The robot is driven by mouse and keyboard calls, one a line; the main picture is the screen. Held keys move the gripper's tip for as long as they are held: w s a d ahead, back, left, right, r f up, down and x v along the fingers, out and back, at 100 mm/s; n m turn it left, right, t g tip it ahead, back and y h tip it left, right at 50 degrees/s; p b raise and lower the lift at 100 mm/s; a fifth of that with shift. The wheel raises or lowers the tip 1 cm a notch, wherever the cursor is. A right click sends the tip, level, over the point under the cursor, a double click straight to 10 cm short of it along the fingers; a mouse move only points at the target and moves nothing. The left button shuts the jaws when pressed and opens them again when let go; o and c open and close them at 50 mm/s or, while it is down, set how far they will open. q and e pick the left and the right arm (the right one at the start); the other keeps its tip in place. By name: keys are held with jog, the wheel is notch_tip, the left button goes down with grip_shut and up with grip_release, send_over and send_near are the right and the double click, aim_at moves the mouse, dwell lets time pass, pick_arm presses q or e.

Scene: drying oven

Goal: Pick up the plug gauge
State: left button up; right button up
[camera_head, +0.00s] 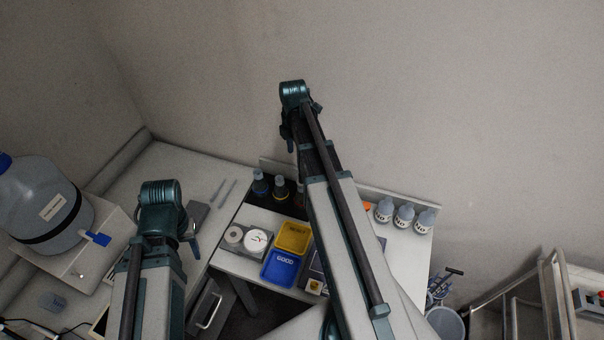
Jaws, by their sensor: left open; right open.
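I cannot pick out the plug gauge for certain. Two thin rod-like items (222,192) lie side by side on the white bench at the left, too small to identify. My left gripper (191,238) is at the end of the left arm, over the left bench, partly hidden behind the arm. My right gripper (287,134) is high in front of the back wall, above the small table, and mostly hidden by its arm. Both are open, and I see nothing held in either.
A yellow bin (293,236) and a blue bin marked GOOD (281,267) stand on the small table beside round white items (255,240). Dark bottles (279,188) and white bottles (404,215) line its back. A large jug (40,205) stands left. My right arm covers the table's middle.

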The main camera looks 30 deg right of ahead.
jog(key=shift+n, duration=0.4)
jog(key=f+b, duration=0.2)
jog(key=b, duration=0.1)
jog(key=d+f+b, duration=0.1)
jog(key=f+b, duration=0.1)
jog(key=f, duration=0.1)
jog(key=d+f+b, duration=0.1)
jog(key=f+b, duration=0.2)
jog(key=shift+w+b, duration=0.15)
jog(key=shift+b, duration=0.15)
jog(key=f+b, duration=0.5)
jog(key=shift+s+d+f, duration=0.1)
jog(key=shift+s+d, duration=0.05)
jog(key=shift+s, duration=0.05)
grip_shut()
